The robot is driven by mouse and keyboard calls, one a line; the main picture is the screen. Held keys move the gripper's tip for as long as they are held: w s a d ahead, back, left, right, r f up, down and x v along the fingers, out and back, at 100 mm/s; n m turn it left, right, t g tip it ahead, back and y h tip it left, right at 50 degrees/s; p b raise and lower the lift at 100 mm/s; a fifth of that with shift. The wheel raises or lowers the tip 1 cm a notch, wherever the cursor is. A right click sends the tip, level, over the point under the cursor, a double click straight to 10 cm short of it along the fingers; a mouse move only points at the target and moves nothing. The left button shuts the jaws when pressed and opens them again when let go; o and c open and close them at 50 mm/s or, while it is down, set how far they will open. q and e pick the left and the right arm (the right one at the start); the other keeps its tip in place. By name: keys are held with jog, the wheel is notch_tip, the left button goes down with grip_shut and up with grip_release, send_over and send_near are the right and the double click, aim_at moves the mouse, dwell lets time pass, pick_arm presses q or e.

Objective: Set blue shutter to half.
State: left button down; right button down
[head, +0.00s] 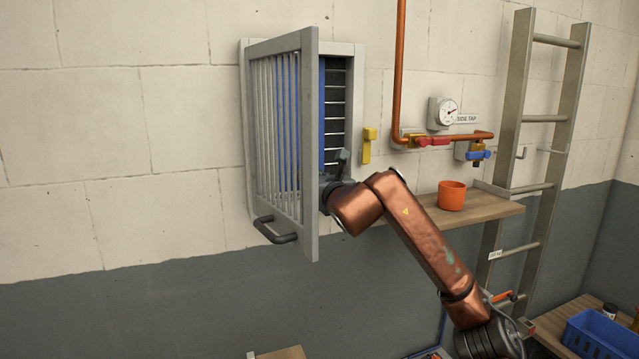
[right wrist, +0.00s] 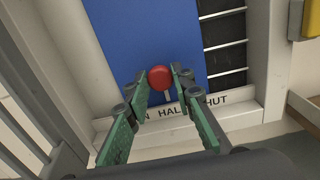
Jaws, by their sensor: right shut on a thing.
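The blue shutter (head: 322,120) covers the left part of the wall opening, with dark slats bare to its right. In the right wrist view the shutter (right wrist: 140,40) carries a red knob (right wrist: 160,78). A short stem below the knob stands above the HALF mark on the label strip (right wrist: 180,112); the OPEN and SHUT words are partly hidden by the fingers. My right gripper (right wrist: 163,84) is shut on the red knob, one green finger on each side. In the head view its fingers are mostly hidden behind the barred door. My left gripper is not in view.
The grey barred door (head: 310,140) stands swung open, close left of my right arm, with a dark handle (head: 276,230). A yellow latch (head: 369,145) is right of the frame. A shelf (head: 480,212) with an orange cup (head: 451,195), pipes and a ladder (head: 545,120) stand farther right.

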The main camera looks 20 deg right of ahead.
jog(key=shift+d+r, duration=0.1)
jog(key=shift+d, duration=0.05)
jog(key=c, duration=1.7)
grip_release()
jog(key=shift+s, duration=0.1)
jog(key=shift+o, duration=0.2)
jog(key=s, duration=1.2)
jog(key=shift+a, duration=0.3)
jog(key=shift+w, duration=0.1)
